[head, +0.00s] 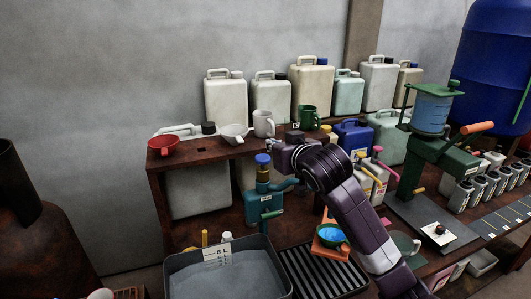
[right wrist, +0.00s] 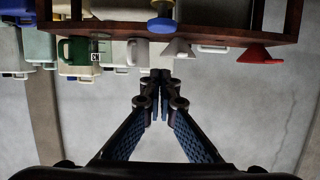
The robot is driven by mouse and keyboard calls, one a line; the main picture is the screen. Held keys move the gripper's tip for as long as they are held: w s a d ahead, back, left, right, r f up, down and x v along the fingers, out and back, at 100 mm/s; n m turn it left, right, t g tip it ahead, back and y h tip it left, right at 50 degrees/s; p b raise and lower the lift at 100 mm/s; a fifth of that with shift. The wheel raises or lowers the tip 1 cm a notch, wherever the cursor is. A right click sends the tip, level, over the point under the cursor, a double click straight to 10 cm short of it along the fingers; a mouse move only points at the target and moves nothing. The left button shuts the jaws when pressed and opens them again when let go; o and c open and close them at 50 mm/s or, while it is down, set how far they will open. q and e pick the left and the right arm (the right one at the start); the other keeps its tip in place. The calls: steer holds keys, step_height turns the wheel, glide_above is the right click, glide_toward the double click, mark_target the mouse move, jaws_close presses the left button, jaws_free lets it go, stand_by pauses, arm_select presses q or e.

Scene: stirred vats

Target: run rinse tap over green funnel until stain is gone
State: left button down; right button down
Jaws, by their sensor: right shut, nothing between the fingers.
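A teal tap (head: 264,203) with a blue knob (head: 263,159) on top stands behind the grey basin, its spout pointing right. I see no water running from it. The blue knob also shows upside down in the right wrist view (right wrist: 162,25). A green round vessel, seemingly the green funnel (head: 345,243), sits on an orange holder (head: 325,217) at the black rack, with bright blue inside. My right gripper (head: 280,157) is shut and empty, close to the right of the knob in the picture; contact cannot be told. Its fingertips meet in the right wrist view (right wrist: 160,78). My left gripper is out of view.
A grey basin (head: 187,263) and black slatted rack (head: 335,279) stand in front. The shelf (head: 192,151) holds a red funnel (head: 164,145), white funnel (head: 234,133), white mug (head: 263,123) and green mug (head: 308,117). A green press (head: 437,158) and bottles crowd the right.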

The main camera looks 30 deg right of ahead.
steer(key=p, duration=0.1)
glide_above(265, 160)
steer(key=shift+f, duration=0.8)
step_height(265, 160, down, 3)
steer(key=shift+r+p, duration=0.2)
steer(key=shift+p, duration=0.2)
steer(key=shift+s+f, duration=0.15)
steer(key=shift+f, duration=0.6)
steer(key=shift+f, duration=0.1)
